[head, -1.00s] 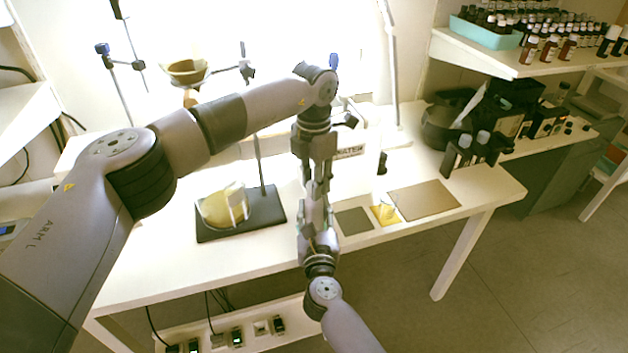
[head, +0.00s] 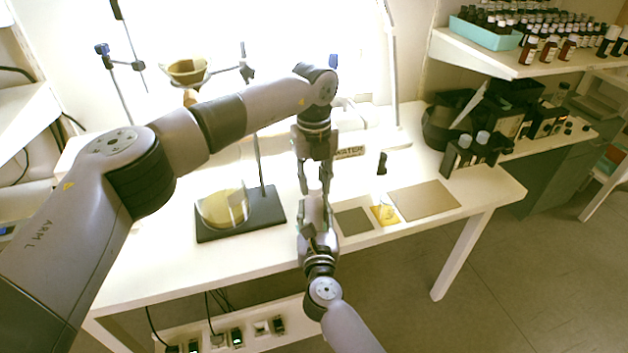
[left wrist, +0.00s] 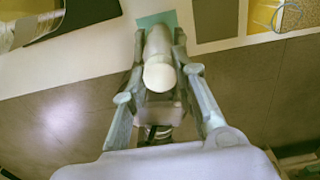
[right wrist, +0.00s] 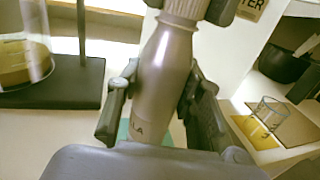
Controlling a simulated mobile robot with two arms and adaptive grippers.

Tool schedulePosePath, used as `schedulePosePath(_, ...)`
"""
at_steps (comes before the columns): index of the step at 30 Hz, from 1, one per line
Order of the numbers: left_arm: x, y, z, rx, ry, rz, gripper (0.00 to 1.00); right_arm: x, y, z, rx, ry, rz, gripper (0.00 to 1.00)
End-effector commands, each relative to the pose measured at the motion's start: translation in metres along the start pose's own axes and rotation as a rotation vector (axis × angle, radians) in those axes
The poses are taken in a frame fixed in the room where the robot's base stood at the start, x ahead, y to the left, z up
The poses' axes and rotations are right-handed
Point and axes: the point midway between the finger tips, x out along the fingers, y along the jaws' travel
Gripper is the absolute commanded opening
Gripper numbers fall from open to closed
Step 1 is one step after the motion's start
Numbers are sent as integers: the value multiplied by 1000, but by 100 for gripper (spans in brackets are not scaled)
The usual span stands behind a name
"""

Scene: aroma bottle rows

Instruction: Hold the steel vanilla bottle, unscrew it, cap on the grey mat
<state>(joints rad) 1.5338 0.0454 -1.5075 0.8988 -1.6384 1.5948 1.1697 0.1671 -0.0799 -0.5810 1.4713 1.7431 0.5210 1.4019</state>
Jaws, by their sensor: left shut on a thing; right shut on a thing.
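The steel vanilla bottle (right wrist: 165,70) stands upright in the right wrist view, with the letters "LA" low on its body. My right gripper (right wrist: 160,100) is shut around the body; in the head view it is low at the centre (head: 316,215). The ribbed cap (right wrist: 184,10) is at the bottle's top; its pale round end faces the left wrist camera (left wrist: 159,76). My left gripper (head: 315,184) comes down from above and is shut on the cap. I cannot tell whether the thread is loose. The grey mat (head: 354,220) lies bare to the right of the grippers.
A teal mat (left wrist: 157,18) lies below the bottle. A yellow square (head: 384,214) with a glass and a brown board (head: 425,198) lie right of the grey mat. A dark stand base (head: 265,212) with a glass vessel is at left. The table's front edge is close.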

Motion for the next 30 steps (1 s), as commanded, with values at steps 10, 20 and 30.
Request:
schedulePosePath(10,-1,0,0,2,0,0,0,0,0,0,0,0,0,0)
schedulePosePath(20,-11,0,0,2,-1,0,0,0,0,0,0,1,0,0)
schedulePosePath(30,-22,0,0,2,0,0,0,0,0,0,0,1,0,0)
